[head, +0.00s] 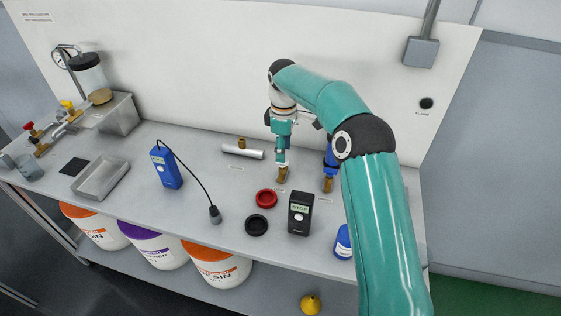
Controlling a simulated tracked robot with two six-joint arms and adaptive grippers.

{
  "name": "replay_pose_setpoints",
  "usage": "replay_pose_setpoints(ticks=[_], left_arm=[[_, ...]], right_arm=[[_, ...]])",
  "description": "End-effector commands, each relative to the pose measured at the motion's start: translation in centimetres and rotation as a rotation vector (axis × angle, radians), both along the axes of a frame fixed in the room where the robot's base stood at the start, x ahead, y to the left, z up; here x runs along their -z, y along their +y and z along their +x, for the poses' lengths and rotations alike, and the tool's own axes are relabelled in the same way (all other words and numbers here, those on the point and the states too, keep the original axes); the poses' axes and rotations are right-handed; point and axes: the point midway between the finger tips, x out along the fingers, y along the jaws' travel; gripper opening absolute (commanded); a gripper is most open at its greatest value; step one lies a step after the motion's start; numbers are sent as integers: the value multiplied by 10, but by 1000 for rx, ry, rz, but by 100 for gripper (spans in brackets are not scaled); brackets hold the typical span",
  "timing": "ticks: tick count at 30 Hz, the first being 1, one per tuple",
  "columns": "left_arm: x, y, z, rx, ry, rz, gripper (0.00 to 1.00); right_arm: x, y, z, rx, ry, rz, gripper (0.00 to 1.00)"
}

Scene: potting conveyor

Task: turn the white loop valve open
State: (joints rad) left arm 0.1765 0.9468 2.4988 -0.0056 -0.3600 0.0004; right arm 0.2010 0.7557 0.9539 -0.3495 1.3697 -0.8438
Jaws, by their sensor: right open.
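My right gripper (282,158) points straight down over the back middle of the bench, and its jaws are open. A small brass fitting (282,176) stands on the bench directly under its fingertips. I cannot make out a white loop handle; the gripper covers the space above this fitting. Whether the fingers touch anything there cannot be told. A similar brass fitting with a blue handle (330,160) stands just to the right, partly behind my right arm. My left gripper is not in view.
A red ring (266,198), black ring (256,225) and black STOP box (300,213) lie in front of the gripper. A silver cylinder (242,151) and blue meter (166,168) are to its left. A blue bottle (343,243) stands beside my right arm.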

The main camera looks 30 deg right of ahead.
Motion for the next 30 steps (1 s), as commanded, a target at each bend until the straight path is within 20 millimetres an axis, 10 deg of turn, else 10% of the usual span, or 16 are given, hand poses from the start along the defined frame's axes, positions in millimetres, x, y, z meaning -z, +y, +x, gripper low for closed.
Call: replay_pose_setpoints(ticks=[19,27,30], left_arm=[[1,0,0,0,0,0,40],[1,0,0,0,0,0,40],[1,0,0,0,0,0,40]], right_arm=[[39,1,0,-2,2,1,48],[39,1,0,-3,2,1,3],[39,1,0,-3,2,1,0]])
